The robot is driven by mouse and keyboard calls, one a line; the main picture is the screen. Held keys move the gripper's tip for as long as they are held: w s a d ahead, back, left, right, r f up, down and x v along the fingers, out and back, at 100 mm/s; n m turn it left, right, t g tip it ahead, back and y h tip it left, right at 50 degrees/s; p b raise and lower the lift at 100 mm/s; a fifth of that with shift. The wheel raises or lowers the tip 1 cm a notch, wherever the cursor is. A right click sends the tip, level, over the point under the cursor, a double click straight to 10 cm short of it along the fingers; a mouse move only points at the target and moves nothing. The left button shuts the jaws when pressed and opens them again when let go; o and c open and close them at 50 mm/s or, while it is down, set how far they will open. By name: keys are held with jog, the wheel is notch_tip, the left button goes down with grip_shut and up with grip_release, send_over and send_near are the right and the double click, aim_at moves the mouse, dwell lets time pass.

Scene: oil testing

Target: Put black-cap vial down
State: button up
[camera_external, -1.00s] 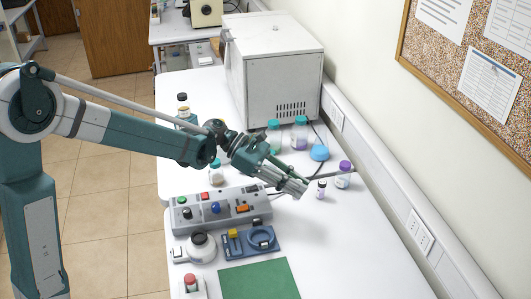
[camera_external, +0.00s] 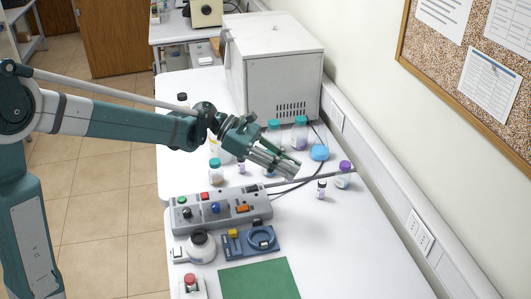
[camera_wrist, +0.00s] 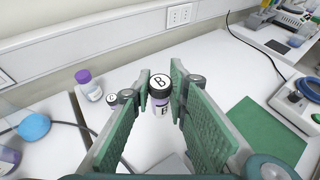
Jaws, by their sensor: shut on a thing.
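My gripper (camera_external: 293,171) is above the bench to the left of a standing small vial in the outside view. In the wrist view my gripper (camera_wrist: 162,92) is shut on a black-cap vial (camera_wrist: 161,103), whose white cap top bears a letter B. This held vial is upright between the green finger pads, and I cannot make it out in the outside view. The other small black-cap vial (camera_external: 321,189) stands on the white bench; it shows partly behind the left finger in the wrist view (camera_wrist: 112,99).
A purple-cap bottle (camera_external: 343,175) stands near the wall. Teal-cap bottles (camera_external: 273,137) and a blue lid (camera_external: 319,153) stand by the white oven (camera_external: 275,75). A grey control box (camera_external: 221,210) and green mat (camera_external: 260,279) lie nearer. The right bench is clear.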

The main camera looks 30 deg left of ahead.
jog(key=s+a+n+t+y+p, duration=0.2)
jog(key=a+n+t+p, duration=0.35)
jog(key=a, duration=3.25)
jog(key=shift+m, duration=0.25)
jog(key=shift+s+d+f, duration=0.1)
jog(key=shift+d+f, duration=0.05)
jog(key=shift+f, duration=2.35)
notch_tip(320, 180, down, 6)
jog(key=shift+b, duration=0.45)
jog(key=shift+f, duration=0.15)
jog(key=shift+f+b, duration=0.45)
jog(key=shift+f, duration=1.4)
jog(key=shift+f, duration=0.15)
